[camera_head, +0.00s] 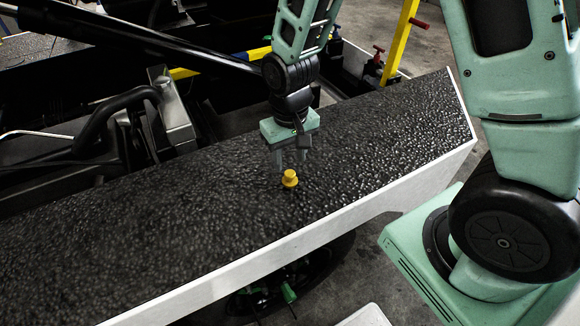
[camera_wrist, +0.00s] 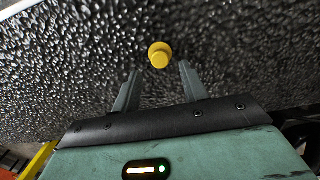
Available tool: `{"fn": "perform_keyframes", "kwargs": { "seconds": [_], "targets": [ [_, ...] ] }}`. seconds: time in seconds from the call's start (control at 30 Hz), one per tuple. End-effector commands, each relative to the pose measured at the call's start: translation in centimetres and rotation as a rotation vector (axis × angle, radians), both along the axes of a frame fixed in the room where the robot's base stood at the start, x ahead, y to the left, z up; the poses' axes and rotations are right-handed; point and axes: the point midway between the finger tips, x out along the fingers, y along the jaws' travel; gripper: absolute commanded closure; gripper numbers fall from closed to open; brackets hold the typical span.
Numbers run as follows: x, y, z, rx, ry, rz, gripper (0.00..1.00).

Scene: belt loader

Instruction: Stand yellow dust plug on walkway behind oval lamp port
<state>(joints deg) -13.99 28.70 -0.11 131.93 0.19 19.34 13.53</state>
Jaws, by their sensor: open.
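The yellow dust plug (camera_head: 290,178) stands upright on the black textured walkway (camera_head: 200,210), towards its white front edge. In the wrist view the plug (camera_wrist: 159,55) is just beyond the fingertips, roughly midway between them. My gripper (camera_head: 291,160) is open and empty, pointing down at the walkway right by the plug. In the wrist view both fingers of my gripper (camera_wrist: 160,76) are apart with bare walkway between them. I cannot make out the oval lamp port in either view.
A white side edge (camera_head: 300,240) borders the walkway, with a drop to the floor beyond. Black hoses (camera_head: 105,115) and a metal block (camera_head: 172,110) lie along the left back. A yellow post (camera_head: 400,40) stands at the back right. The walkway around the plug is clear.

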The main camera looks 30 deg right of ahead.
Motion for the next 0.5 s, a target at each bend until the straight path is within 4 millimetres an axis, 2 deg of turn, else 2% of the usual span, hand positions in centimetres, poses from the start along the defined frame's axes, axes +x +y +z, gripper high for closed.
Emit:
{"fn": "perform_keyframes", "kwargs": {
  "seconds": [0.03,0.2,0.4,0.5],
  "targets": [
    [0.1,0.0,1.3,0.001,-0.006,0.0,0.57],
    [0.1,0.0,4.5,0.001,-0.005,0.0,0.57],
    [0.0,0.0,6.7,0.001,-0.002,0.001,0.57],
    [-0.9,1.0,7.7,0.01,-0.002,0.035,0.57]
  ]
}}
